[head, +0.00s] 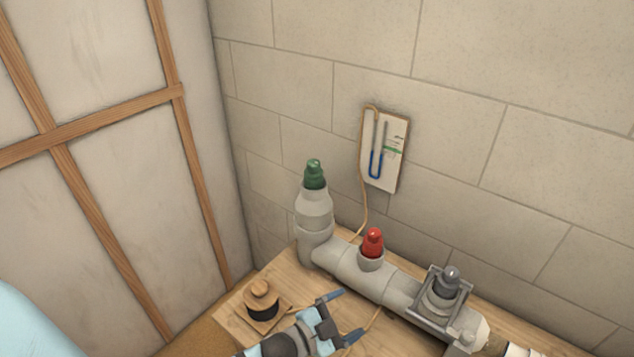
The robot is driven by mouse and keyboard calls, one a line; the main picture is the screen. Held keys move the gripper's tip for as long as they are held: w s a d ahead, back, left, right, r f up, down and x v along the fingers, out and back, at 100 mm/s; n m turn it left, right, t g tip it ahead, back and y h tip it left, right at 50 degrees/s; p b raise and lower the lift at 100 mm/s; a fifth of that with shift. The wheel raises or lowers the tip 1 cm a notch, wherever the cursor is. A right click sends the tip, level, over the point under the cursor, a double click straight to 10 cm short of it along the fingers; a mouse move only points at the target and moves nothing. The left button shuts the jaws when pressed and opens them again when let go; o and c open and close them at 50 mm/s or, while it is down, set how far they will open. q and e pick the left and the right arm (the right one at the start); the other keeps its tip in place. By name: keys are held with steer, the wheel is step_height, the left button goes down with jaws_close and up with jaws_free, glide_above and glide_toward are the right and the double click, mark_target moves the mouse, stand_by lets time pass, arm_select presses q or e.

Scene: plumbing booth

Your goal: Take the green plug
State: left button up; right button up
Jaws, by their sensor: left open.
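The green plug (314,174) sits upright in the top of the grey vertical pipe (314,210) at the left end of the pipe run. My left gripper (345,317) is at the bottom of the picture, over the wooden bench. It is open, with nothing seen between its fingers. It is lower in the picture than the green plug and well apart from it. My right gripper does not show.
A red plug (372,242) sits in a branch of the grey pipe, and a grey fitting in a metal bracket (446,290) is farther right. A round wooden knob (261,299) stands on the bench (283,274). A gauge board (384,150) hangs on the tiled wall, with a tan tube running down.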

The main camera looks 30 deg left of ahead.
arm_select(q)
steer(key=w+d+r+m+g+h, duration=0.1)
steer(key=w+r+m+g+h, duration=0.1)
steer(key=w+r+m+h, duration=0.45)
steer(key=w+d+r+m+g+h, duration=0.1)
steer(key=w+r+m+g+h, duration=0.3)
steer(key=m, duration=0.6)
steer(key=m+g+y, duration=0.6)
steer(key=m+y, duration=0.9)
glide_toward(312, 170)
steer(key=b+x, duration=0.1)
steer(key=x, duration=0.1)
steer(key=b+x, duration=0.1)
steer(key=x, duration=0.1)
steer(key=a+b+x, duration=0.1)
steer(key=x, duration=0.1)
steer(key=shift+w+f, duration=0.25)
steer(key=shift+w, duration=0.2)
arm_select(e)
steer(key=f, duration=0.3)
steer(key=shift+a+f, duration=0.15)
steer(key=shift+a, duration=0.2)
arm_select(q)
steer(key=b+x, duration=0.2)
steer(key=x, duration=0.3)
steer(key=shift+w+f+b, duration=0.15)
steer(key=shift+b, duration=0.25)
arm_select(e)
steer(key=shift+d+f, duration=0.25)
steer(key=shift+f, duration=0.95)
